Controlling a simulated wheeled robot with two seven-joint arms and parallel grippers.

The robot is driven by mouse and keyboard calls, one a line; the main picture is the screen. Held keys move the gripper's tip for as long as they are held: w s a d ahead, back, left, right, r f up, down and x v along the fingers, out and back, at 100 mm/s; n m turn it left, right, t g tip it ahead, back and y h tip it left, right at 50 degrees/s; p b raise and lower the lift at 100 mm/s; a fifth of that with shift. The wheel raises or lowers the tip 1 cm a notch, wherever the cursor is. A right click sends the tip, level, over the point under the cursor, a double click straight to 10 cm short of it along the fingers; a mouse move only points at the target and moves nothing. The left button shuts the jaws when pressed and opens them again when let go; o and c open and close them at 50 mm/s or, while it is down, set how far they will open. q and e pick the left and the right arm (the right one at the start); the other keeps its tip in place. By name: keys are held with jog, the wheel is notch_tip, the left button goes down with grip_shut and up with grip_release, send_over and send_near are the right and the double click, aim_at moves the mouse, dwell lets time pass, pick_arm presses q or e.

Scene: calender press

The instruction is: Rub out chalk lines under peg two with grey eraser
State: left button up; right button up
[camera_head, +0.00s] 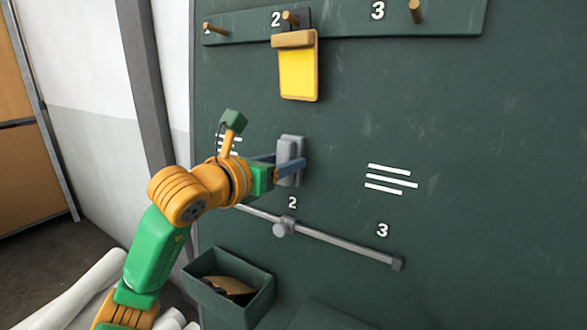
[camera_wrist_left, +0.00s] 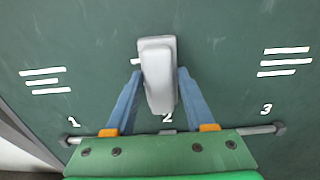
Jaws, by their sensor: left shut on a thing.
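My left gripper (camera_head: 290,164) is shut on the grey eraser (camera_head: 291,147), which is upright against or very close to the green board, above the lower number 2. In the left wrist view the blue fingers of my left gripper (camera_wrist_left: 160,85) flank the eraser (camera_wrist_left: 157,62). A short bit of white chalk line (camera_wrist_left: 136,61) shows at the eraser's left edge; the eraser hides the rest of that spot. Peg two (camera_head: 290,17) is at the top with a yellow-faced item (camera_head: 298,72) hanging from it. My right gripper is not in view.
Chalk lines stand under three (camera_head: 390,178) and under one (camera_wrist_left: 43,80). A grey rail (camera_head: 335,242) with a knob runs below. A green bin (camera_head: 230,290) with brown things inside is at the lower left. Pegs one (camera_head: 215,28) and three (camera_head: 415,11) look empty.

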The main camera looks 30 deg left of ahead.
pick_arm(q)
jog(key=a, duration=0.3)
jog(key=a+r, duration=0.1)
jog(key=shift+w+a, duration=0.25)
jog(key=shift+a, duration=0.15)
jog(key=shift+s+d+f+p, duration=0.1)
jog(key=shift+s+d+p, duration=0.05)
jog(key=shift+d, duration=1.4)
jog(key=shift+s+d+f+p, duration=0.1)
jog(key=shift+d, duration=1.5)
jog(key=shift+s+d+p, duration=0.15)
jog(key=shift+d, duration=1.4)
jog(key=shift+a+b, duration=0.35)
jog(key=shift+w+a+b, duration=0.2)
jog(key=shift+a+b, duration=0.3)
jog(key=shift+a, duration=1.35)
jog(key=shift+w+a, duration=0.2)
jog(key=shift+a, duration=2.3)
